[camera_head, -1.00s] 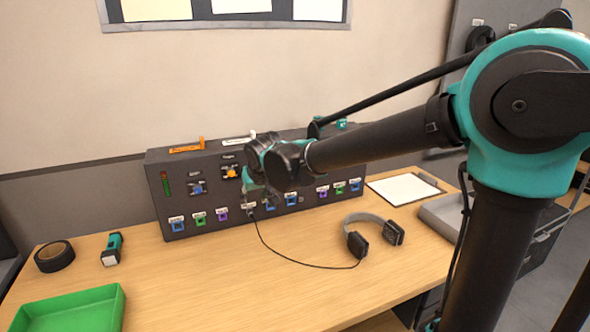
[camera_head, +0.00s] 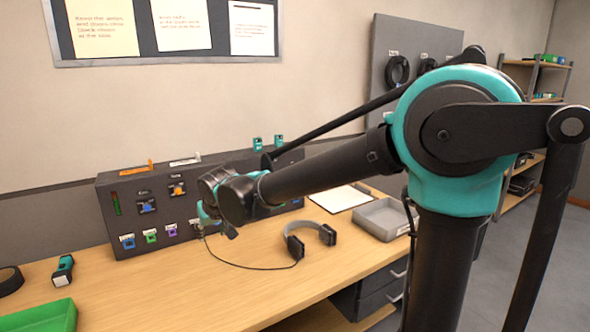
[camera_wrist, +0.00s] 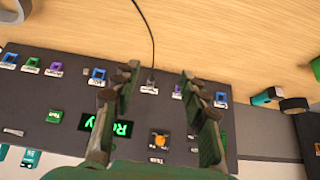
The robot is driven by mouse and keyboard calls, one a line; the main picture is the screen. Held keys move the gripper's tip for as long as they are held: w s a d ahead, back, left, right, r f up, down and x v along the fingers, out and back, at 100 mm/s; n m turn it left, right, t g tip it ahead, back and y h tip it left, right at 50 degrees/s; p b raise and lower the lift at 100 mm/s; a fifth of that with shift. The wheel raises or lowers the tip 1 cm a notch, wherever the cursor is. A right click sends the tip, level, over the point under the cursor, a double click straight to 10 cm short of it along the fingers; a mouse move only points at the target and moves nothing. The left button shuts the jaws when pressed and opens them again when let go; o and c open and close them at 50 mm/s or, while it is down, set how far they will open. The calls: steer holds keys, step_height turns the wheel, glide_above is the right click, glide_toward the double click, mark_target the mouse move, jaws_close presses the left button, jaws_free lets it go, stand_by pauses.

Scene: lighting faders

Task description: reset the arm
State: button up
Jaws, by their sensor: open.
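My gripper (camera_wrist: 153,108) shows in the wrist view with its two fingers spread apart and nothing between them. It hangs in front of the dark lighting console (camera_head: 118,193), whose face shows coloured fader knobs, orange and blue knobs and a green lit display (camera_wrist: 106,126). In the head view my arm crosses in front of the console's right half, and the gripper end (camera_head: 212,214) is partly hidden by my wrist. A gap to the console cannot be judged exactly.
Headphones (camera_head: 328,234) with a cable lie on the wooden desk (camera_head: 180,290). A green tray (camera_head: 45,318), a flashlight (camera_head: 63,270) and black tape (camera_head: 10,280) are at the left. A grey tray (camera_head: 382,216) and white paper (camera_head: 340,198) are at the right. The desk's front is clear.

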steer(key=s+d+f+m+h, duration=0.1)
steer(key=d+f+m, duration=0.15)
steer(key=d, duration=1.05)
steer(key=d+f+m+h, duration=0.1)
steer(key=d+f, duration=0.3)
steer(key=d, duration=1)
steer(key=s+d+f+m, duration=0.1)
steer(key=s+d+f, duration=0.3)
steer(key=s+d, duration=0.3)
steer(key=s+d+f+m+g+h, duration=0.1)
steer(key=s+d+f, duration=0.4)
steer(key=s+d, duration=0.2)
steer(key=shift+d+m+g+h, duration=0.3)
steer(key=shift+d+m, duration=0.05)
steer(key=shift+d, duration=0.8)
